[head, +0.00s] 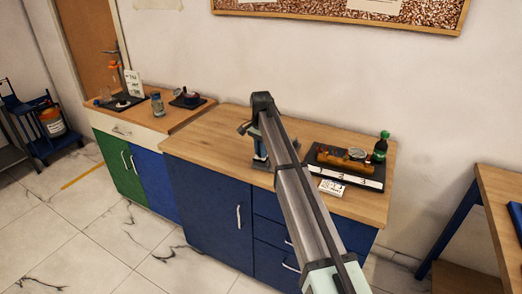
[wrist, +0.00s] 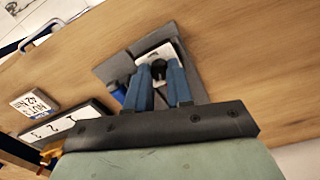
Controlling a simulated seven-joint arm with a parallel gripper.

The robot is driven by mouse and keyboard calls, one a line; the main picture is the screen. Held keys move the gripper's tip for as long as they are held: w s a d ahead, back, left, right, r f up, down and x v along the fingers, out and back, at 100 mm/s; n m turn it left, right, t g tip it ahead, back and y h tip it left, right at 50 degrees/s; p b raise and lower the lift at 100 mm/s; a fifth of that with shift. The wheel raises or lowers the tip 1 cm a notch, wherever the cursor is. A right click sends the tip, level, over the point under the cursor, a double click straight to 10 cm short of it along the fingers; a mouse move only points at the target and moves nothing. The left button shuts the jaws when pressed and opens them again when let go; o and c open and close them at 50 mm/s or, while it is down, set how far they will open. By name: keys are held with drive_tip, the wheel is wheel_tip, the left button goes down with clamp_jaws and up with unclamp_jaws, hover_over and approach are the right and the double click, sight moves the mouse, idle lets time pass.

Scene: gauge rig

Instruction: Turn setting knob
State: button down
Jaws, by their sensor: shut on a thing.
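The setting knob (wrist: 159,72) is a small dark knob on a white plate (wrist: 150,51), seen in the wrist view. The plate stands on a grey base (wrist: 112,67) on the wooden counter. My gripper (wrist: 160,66), with two blue fingers, points at the plate and is shut on the knob, one finger on each side. The fingers hide part of the knob, so its setting cannot be read. In the head view, my gripper (head: 260,157) is low over the counter, left of the gauge rig, and my arm hides most of the knob's unit.
A dark board (head: 318,158) with an orange pipe, a gauge (head: 358,154) and a numbered strip (head: 346,176) lies to the right. The counter's left part (head: 212,131) is clear.

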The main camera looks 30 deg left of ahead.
drive_tip(key=shift+m, duration=1)
drive_tip(key=c, duration=1)
unclamp_jaws()
wheel_tip(320, 180, up, 14)
drive_tip(key=shift+f, duration=0.15)
